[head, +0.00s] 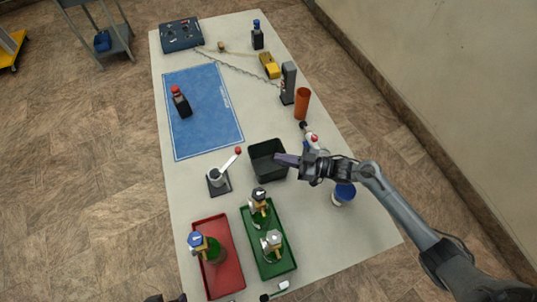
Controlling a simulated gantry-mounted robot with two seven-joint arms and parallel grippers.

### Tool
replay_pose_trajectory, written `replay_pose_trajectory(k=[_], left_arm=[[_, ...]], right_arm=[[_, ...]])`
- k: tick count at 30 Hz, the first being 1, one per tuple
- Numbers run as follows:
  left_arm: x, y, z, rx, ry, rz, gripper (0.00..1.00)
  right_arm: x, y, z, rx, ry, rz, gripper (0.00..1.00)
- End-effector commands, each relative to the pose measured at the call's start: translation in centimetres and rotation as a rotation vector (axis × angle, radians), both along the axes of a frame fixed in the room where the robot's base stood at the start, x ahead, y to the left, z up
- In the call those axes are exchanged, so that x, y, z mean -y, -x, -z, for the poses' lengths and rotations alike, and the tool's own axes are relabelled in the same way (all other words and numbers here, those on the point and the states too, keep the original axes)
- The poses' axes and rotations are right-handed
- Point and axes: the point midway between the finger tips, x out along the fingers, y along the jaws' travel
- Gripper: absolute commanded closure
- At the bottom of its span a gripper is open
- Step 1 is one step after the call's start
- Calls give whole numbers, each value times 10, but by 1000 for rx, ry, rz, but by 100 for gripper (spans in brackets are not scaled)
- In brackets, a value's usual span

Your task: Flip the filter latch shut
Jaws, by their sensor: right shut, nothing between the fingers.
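No part is clearly marked as the filter latch. A lever with a red ball knob (238,150) rises, tilted up to the right, from a small grey cup on a dark base (219,184). A second red-topped part (314,138) on a white and blue body stands just behind my right gripper, partly hidden by it. My right gripper (281,158) is shut and empty, pointing left over the rim of the black bin. It is apart from the lever with the red knob. My left gripper cannot be made out.
The black bin (267,175) stands mid-table. Green (286,262) and red (227,284) trays with valve-topped bottles stand in front. A blue-topped part (344,192) lies under my right arm. An orange cup (302,103) and grey post (289,82) stand behind. The blue mat (205,115) is mostly clear.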

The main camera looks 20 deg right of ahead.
Motion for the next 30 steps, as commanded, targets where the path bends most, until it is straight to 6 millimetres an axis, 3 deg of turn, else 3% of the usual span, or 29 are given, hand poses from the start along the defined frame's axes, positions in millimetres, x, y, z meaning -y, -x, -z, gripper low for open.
replay_pose_trajectory(k=[7,20,30], left_arm=[[-2,0,2,0,-8,6,34],[-2,0,2,0,-11,7,35],[0,0,2,-1,-2,2,87]], right_arm=[[22,17,0,-2,1,1,100],[26,20,0,0,0,0,100],[18,21,5,-9,27,16,100]])
